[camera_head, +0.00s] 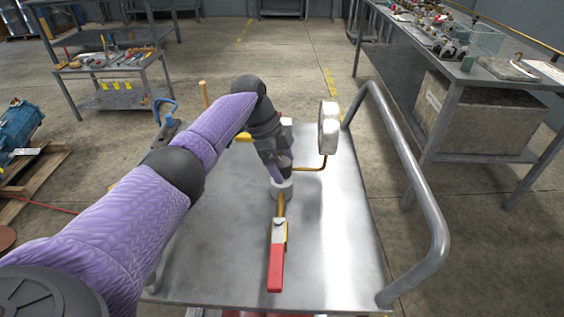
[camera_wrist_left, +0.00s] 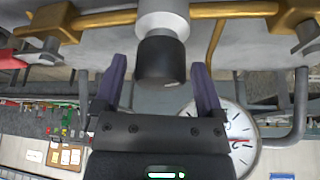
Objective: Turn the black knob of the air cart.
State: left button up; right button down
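The air cart (camera_head: 335,240) has a flat steel top with a brass pipe line on it. In the left wrist view its black knob (camera_wrist_left: 160,62) sits below a light grey fitting (camera_wrist_left: 163,14), between the fingers of my left gripper (camera_wrist_left: 158,68). The fingers stand apart with a visible gap on each side of the knob, so the gripper is open around it and not closed on it. In the head view my left gripper (camera_head: 281,172) points down over the pipe line and hides the knob; a pale ring-shaped fitting (camera_head: 282,189) shows below it. My right gripper is out of view.
A round gauge (camera_head: 329,127) stands right of my gripper on a bent brass tube. A red lever (camera_head: 276,262) lies toward the front. A tubular handle (camera_head: 420,190) bounds the cart's right side. A cluttered workbench (camera_head: 470,75) stands at the right.

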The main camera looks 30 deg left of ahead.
pick_arm(q)
jog(key=shift+o, duration=0.2)
jog(key=shift+r, duration=0.2)
jog(key=p+v, duration=0.2)
jog(key=v, duration=0.7)
jog(key=shift+a+r+p, duration=0.15)
jog(key=shift+r+p, duration=0.05)
jog(key=shift+p, duration=0.1)
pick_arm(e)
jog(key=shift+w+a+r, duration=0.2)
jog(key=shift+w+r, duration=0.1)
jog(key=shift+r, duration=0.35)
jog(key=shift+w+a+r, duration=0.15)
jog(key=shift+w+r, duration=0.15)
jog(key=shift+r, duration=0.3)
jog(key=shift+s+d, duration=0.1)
